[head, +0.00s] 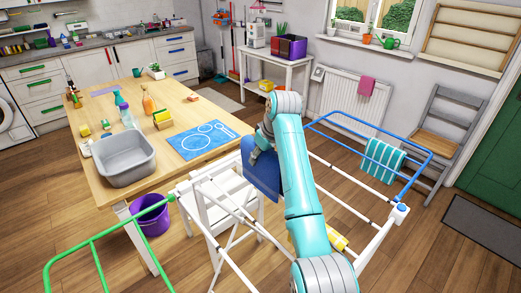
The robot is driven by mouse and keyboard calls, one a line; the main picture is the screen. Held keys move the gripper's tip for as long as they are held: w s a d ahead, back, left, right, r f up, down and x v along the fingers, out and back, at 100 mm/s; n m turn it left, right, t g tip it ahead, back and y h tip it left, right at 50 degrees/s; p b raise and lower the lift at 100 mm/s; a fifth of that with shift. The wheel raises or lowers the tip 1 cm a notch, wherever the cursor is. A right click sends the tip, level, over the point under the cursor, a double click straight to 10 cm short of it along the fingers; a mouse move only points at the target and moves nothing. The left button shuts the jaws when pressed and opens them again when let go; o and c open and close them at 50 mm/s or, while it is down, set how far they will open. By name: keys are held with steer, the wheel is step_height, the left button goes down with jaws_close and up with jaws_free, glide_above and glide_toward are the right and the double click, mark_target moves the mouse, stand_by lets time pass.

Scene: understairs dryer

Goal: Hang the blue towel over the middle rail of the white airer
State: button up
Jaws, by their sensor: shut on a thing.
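The blue towel (262,180) hangs as a flat sheet from my gripper (254,154), which is shut on its upper part. My turquoise arm covers the towel's right side. The white airer (399,214) stands in front, with a green wing (96,240) at left and a blue wing (337,132) at right. Its white rails run across the picture, partly hidden by my arm. The towel is near the rails in the picture, beyond the arm's near links. I cannot tell whether it touches any rail.
A teal striped cloth (383,160) hangs on the blue wing. A white chair (202,203) stands close behind the airer. The wooden table (190,112) holds a grey basin (124,160) and bottles. A purple bucket (150,214) is below. A yellow item (337,239) shows low beside my arm.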

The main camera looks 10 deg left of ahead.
steer(key=shift+f, duration=6.5)
steer(key=o, duration=1.3)
steer(key=shift+c, duration=0.2)
steer(key=v, duration=1.2)
steer(key=shift+a, duration=0.1)
